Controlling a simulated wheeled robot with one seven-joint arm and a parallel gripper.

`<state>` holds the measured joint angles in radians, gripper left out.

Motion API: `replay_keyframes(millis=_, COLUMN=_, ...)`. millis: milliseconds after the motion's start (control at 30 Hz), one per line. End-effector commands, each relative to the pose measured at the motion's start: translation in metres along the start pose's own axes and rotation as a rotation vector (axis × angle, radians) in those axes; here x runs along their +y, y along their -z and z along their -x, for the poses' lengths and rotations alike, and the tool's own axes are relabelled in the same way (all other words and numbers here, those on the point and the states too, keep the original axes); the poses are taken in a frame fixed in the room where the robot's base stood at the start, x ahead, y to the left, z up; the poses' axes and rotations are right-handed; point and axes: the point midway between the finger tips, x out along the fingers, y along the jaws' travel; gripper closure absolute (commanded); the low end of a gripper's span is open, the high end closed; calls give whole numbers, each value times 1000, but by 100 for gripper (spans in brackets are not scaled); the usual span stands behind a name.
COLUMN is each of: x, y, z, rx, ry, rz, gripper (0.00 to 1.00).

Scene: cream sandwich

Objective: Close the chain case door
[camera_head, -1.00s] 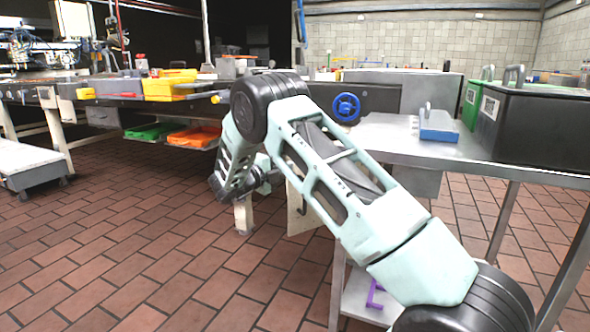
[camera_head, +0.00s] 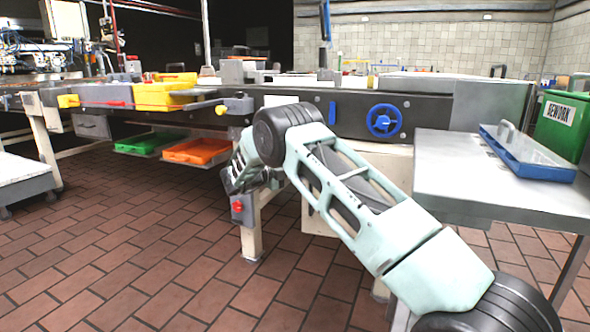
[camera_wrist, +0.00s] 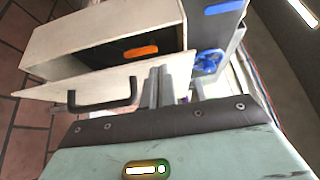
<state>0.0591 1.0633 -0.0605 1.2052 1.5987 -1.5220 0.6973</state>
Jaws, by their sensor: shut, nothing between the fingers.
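The chain case (camera_wrist: 95,30) is a cream box at the upper left of the wrist view, with its front open and a dark inside. An orange, rounded piece (camera_wrist: 141,52) shows in the opening. The door (camera_wrist: 55,88) is a cream panel with a black bar handle (camera_wrist: 103,103), and it stands swung away from the opening. My gripper (camera_wrist: 160,72) is shut and empty. Its fingers overlap the door to the right of the handle; I cannot tell if they touch. In the head view a cream panel (camera_head: 316,215) shows partly behind my arm.
The conveyor frame carries a blue handwheel (camera_head: 384,120). A metal table (camera_head: 500,185) with a blue tray (camera_head: 528,158) and a green bin (camera_head: 563,122) stands at the right. A red knob box (camera_head: 241,209) is on a cream leg. Open tiled floor lies at left.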

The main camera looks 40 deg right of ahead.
Motion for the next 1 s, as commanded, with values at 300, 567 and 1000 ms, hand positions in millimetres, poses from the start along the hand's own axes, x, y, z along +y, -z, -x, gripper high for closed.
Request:
replay_keyframes(millis=300, x=0, y=-10, z=-12, rx=-3, ry=-1, rz=0, gripper=100)
replay_keyframes(millis=567, x=0, y=-10, z=-13, rx=-3, ry=0, rz=1, gripper=100)
replay_keyframes(millis=1000, x=-1, y=-11, z=8, rx=-6, ry=-2, rz=2, gripper=100)
